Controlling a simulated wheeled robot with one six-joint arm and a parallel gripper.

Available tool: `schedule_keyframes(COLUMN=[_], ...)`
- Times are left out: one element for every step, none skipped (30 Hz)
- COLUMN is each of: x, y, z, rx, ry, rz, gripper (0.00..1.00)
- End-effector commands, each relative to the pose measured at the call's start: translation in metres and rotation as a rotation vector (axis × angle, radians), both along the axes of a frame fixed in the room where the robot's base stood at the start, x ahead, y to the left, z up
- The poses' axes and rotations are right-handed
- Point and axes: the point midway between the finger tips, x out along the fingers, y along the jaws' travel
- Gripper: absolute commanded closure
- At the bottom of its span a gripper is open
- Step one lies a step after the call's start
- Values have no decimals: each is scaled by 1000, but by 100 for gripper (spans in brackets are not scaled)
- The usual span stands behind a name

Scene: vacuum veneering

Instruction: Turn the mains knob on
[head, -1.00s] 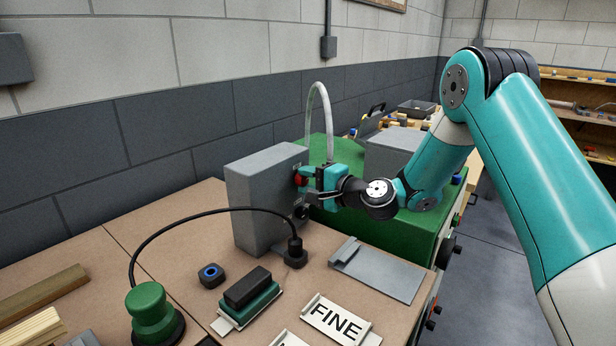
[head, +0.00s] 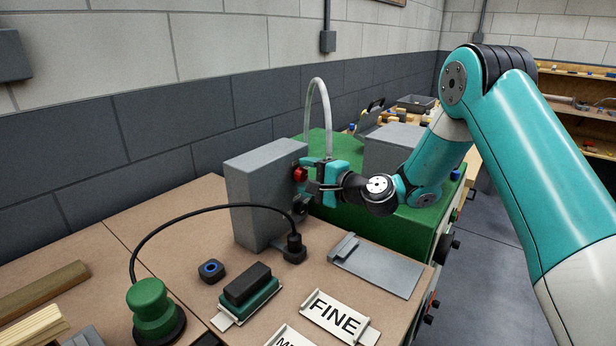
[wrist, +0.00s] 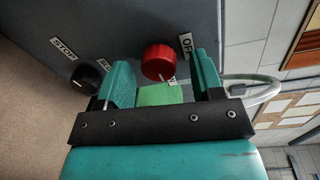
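The red knob (head: 300,174) sits on the front of the grey control box (head: 262,190). In the wrist view the red knob (wrist: 158,62) has a label beside it, reading "OF" as far as it shows, and a small pale mark at its lower edge. My gripper (head: 312,174) is at the box's front. In the wrist view its teal fingers (wrist: 163,82) are spread, with the knob beyond and between them. They appear clear of the knob, with no contact visible. The knob's exact setting is hard to read.
A black knob (wrist: 87,77) with a "STOP" label (wrist: 63,47) nearby is on the same panel. A black cable loops from a plug (head: 294,247) to a green-handled tool (head: 152,308). A pale hose (head: 322,105) rises behind my gripper, above the green machine (head: 400,212).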

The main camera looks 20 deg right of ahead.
Motion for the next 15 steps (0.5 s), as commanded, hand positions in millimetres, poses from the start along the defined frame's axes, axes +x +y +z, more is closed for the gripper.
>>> schedule_keyframes(x=[0, 0, 0, 0, -1, -2, -3, -4, -8, -11, -15, -21, -27, -32, -40], y=[0, 1, 1, 1, 0, -1, -2, -3, -6, -9, -12, -16, -20, -25, -31], z=[0, 0, 0, 0, 0, 0, -1, -1, -1, -1, -1, -1, -1, -1, -1], rx=[0, 0, 0, 0, 0, 0, 0, 0, 1, 0, 1, 1, 2, 1, 1], ry=[0, 0, 0, 0, 0, 1, 1, 1, 1, 3, 2, 2, 2, 2, 3], rz=[1, 1, 1, 2, 2, 1, 1, 0, -1, -1, -1, -2, -3, -4, -4], gripper=[39, 39, 39, 39, 39, 39, 39, 39, 39, 39, 39, 39, 39, 39, 39])
